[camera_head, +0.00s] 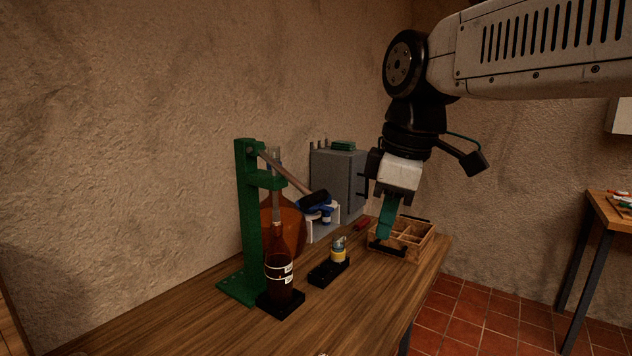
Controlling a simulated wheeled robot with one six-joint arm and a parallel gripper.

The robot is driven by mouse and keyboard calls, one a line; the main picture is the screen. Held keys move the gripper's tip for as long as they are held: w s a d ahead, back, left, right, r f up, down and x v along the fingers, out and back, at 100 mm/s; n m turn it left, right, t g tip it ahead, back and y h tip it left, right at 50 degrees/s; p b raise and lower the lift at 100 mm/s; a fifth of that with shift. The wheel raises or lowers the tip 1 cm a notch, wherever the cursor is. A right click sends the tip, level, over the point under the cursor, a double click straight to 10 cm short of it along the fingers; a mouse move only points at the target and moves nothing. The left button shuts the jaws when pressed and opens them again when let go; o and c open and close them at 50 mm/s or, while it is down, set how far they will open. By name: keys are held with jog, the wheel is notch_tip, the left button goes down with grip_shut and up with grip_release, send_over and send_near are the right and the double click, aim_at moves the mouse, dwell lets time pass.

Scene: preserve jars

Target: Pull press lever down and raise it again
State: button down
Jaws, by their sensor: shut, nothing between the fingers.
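The green press (247,220) stands at the left on the wooden table. Its metal lever (285,172) slopes down to the right from the top of the post and ends in a dark handle (314,199). A dark jar (278,278) with a pale label band stands in front of the press post, on a black base. My gripper (384,236) hangs to the right of the lever, apart from it, above the wooden crate. Its green fingers are together, with nothing seen between them.
A divided wooden crate (424,243) sits under my gripper. A small yellow-banded jar (338,252) stands on a black holder (323,274). An amber carboy (287,232) and a grey cabinet (342,178) stand behind. The front of the table (180,313) is clear.

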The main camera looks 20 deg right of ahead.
jog(key=w+r+n+t+y, duration=0.1)
jog(key=w+r+n, duration=1.25)
jog(key=w, duration=0.25)
jog(key=n, duration=0.2)
send_near(315, 193)
jog(key=shift+m, duration=0.25)
jog(key=x, duration=0.7)
jog(key=shift+s, duration=0.1)
